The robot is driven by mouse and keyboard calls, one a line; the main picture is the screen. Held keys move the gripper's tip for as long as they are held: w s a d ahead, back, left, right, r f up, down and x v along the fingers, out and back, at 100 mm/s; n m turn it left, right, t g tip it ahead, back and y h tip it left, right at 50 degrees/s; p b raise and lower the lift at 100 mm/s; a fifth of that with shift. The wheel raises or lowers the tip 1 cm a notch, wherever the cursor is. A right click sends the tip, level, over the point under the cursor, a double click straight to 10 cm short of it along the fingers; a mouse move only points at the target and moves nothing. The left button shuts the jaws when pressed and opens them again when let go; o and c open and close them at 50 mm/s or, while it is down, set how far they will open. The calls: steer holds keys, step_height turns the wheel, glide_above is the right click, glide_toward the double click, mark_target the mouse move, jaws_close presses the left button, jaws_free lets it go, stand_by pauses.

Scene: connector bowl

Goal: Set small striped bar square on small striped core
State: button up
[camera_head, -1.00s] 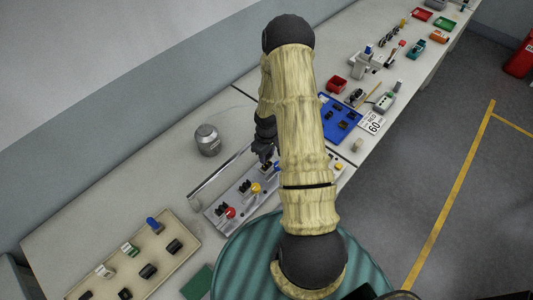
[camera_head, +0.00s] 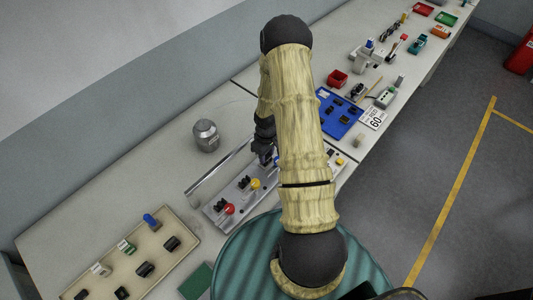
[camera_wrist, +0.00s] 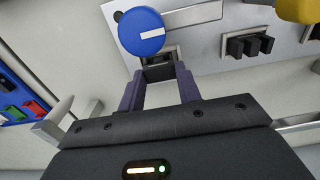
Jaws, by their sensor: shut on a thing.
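My gripper (camera_wrist: 160,76) is shut on a small dark grey block (camera_wrist: 159,70) in the wrist view. The block sits between the fingertips at the grey panel (camera_wrist: 195,17), just below a round blue knob with a white stripe (camera_wrist: 141,33). I cannot tell whether this block is the striped bar, or whether it touches or is seated on a core beneath it; the fingers and knob hide part of it. In the head view my gripper (camera_head: 266,152) is over the far right part of the panel (camera_head: 213,213), and my arm covers part of that area.
A yellow knob (camera_head: 255,184), a red knob (camera_head: 229,209) and black blocks (camera_wrist: 250,46) stand on the panel. A metal rail (camera_head: 214,173) runs along its back. A grey canister (camera_head: 206,135) stands behind.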

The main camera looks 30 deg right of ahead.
steer(key=o, duration=1.1)
steer(key=shift+c, duration=0.2)
step_height(320, 180, up, 17)
steer(key=b, duration=0.3)
steer(key=shift+r, duration=0.2)
steer(key=shift+s, duration=0.1)
